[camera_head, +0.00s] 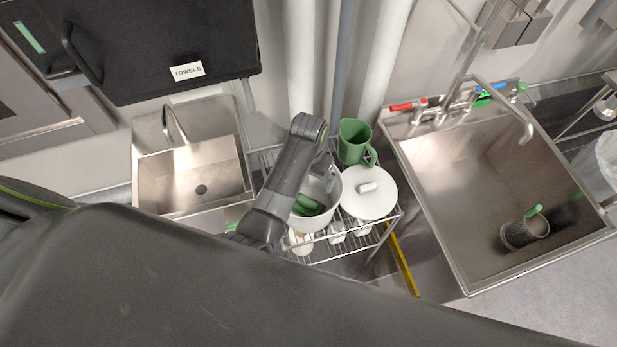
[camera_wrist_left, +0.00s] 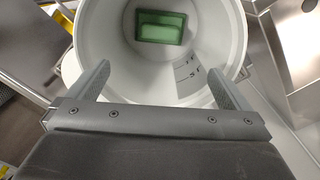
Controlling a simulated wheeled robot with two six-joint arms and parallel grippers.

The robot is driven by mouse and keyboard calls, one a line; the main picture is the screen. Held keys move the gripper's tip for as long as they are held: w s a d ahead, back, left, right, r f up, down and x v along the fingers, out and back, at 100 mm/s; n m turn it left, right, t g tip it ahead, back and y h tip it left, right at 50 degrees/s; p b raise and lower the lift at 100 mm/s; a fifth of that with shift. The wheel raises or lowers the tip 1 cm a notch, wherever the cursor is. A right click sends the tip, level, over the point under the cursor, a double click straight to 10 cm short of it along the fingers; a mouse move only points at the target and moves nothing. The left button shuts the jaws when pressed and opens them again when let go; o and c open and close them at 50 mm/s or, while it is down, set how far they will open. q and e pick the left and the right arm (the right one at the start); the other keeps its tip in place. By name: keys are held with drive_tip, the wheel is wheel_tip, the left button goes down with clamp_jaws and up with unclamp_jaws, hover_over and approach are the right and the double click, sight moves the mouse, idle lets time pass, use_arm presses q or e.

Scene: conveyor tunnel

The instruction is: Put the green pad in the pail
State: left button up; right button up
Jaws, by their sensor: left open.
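The white pail (camera_head: 325,219) stands on a wire rack in the head view, and its inside fills much of the left wrist view (camera_wrist_left: 205,45). The green pad (camera_head: 307,205) is inside the pail; in the left wrist view it (camera_wrist_left: 160,27) lies at the pail's bottom, with nothing holding it. My left gripper (camera_head: 325,168) is over the pail. In the left wrist view its two fingers (camera_wrist_left: 160,80) are wide apart and empty, clear of the pad. My right gripper is not in view.
A white round lid (camera_head: 375,203) and a green mug (camera_head: 351,139) are beside the pail on the wire rack (camera_head: 345,254). A large steel sink (camera_head: 460,190) with a mesh cup (camera_head: 523,231) is at right; a smaller sink (camera_head: 165,180) is at left.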

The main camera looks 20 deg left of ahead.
use_arm(q)
wheel_tip(320, 180, up, 5)
idle(0.3)
drive_tip(key=shift+s, duration=0.1)
